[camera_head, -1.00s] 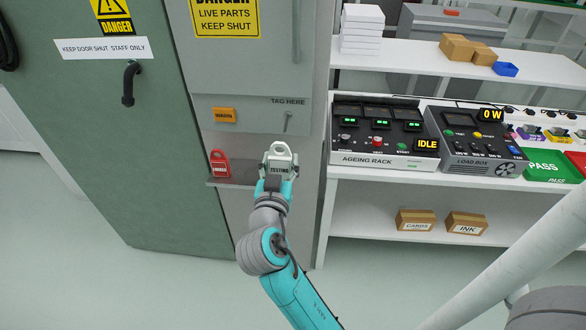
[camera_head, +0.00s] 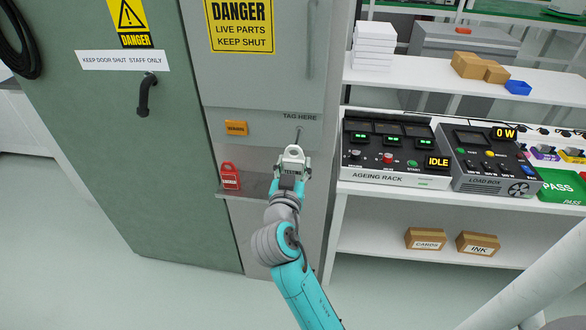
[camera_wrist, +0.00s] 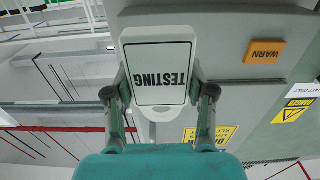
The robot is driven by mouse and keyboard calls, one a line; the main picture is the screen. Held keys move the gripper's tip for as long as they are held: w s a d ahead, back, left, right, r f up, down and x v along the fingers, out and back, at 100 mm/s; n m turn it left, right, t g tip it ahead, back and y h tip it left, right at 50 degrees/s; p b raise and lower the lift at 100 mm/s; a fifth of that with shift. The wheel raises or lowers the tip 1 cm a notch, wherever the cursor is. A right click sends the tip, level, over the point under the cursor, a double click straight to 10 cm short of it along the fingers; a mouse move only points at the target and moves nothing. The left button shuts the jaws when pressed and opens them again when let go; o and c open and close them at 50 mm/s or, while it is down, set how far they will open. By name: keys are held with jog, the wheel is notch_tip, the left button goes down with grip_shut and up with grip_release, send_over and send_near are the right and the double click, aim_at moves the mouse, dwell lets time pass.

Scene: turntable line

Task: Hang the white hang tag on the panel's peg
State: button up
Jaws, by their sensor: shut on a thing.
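The white hang tag (camera_head: 293,157) carries the word TESTING and has a loop with a hole at its top. My gripper (camera_head: 292,172) is shut on it and holds it upright in front of the grey panel. The tag also shows close up in the wrist view (camera_wrist: 158,72), between the two fingers (camera_wrist: 160,95). The panel's peg (camera_head: 298,133) is a thin grey pin below the words TAG HERE, just above the tag's loop in the head view. The tag and peg look apart, though the depth gap is hard to tell.
A red tag (camera_head: 230,176) stands on a narrow ledge (camera_head: 240,190) at the left. A bench with the ageing rack (camera_head: 388,150) and load box (camera_head: 490,160) is at the right.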

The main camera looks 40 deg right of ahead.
jog(key=shift+x, duration=1.8)
jog(key=shift+w+d+f, duration=0.35)
jog(key=shift+d+f, duration=0.15)
jog(key=o, duration=1.2)
jog(key=shift+o, duration=0.2)
jog(key=v, duration=1.2)
jog(key=shift+f, duration=0.1)
